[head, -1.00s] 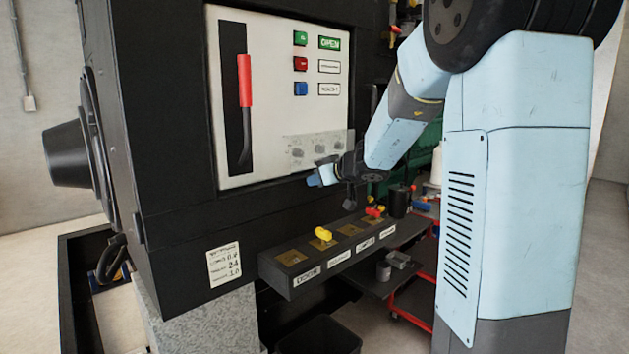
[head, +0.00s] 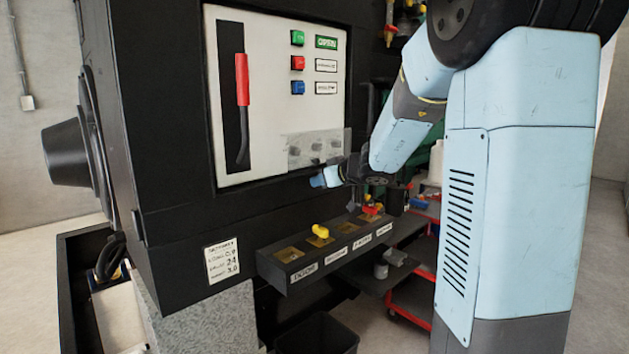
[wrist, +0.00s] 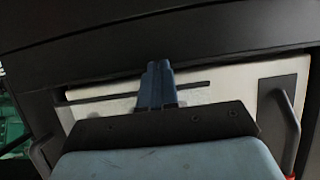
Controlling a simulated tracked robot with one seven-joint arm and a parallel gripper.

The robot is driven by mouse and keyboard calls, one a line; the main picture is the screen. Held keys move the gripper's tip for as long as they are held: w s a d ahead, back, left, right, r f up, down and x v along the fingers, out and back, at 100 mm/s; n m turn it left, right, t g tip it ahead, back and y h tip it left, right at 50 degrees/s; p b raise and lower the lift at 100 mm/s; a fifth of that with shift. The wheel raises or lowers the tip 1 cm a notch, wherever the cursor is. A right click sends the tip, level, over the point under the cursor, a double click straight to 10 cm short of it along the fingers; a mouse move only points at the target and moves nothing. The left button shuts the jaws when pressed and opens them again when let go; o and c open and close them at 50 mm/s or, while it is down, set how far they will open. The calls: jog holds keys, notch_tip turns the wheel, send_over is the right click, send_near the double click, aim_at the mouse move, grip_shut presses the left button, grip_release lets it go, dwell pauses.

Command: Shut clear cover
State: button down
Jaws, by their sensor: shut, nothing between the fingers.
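The clear cover (head: 318,149) is a see-through grey sheet at the lower right of the white control panel (head: 268,115). Several round knobs show dimly through it. It looks close to the panel face, but I cannot tell whether it is fully flat against it. My gripper (head: 319,180) has blue fingers and is at the cover's lower edge, in front of the panel's bottom rim; I cannot tell whether it touches the cover. In the wrist view my gripper (wrist: 158,68) is shut and empty, with the white panel (wrist: 215,88) behind it. The cover is not clear there.
A lever with a red grip (head: 242,80) stands in a black slot at the panel's left. Green, red and blue buttons (head: 298,62) are above the cover. A black shelf box (head: 325,248) with yellow and red toggles juts out below my gripper.

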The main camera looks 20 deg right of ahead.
jog(key=s+d+f, duration=0.3)
jog(key=s+f, duration=0.4)
jog(key=s+a+r+g+y, duration=0.1)
jog(key=s+a+r+g, duration=0.15)
jog(key=s+a, duration=0.35)
jog(key=s+a+r+g+y, duration=0.1)
jog(key=s+a+r+g, duration=0.2)
jog(key=s, duration=0.6)
jog(key=s+d+m+h, duration=0.2)
jog(key=s+h, duration=0.2)
jog(key=s, duration=0.3)
jog(key=s+d+m+h, duration=0.2)
jog(key=s+m+h, duration=0.1)
jog(key=s, duration=0.5)
jog(key=shift+d+r+g+h, duration=0.3)
jog(key=shift+d+g+h, duration=0.05)
jog(key=shift+g+h, duration=0.15)
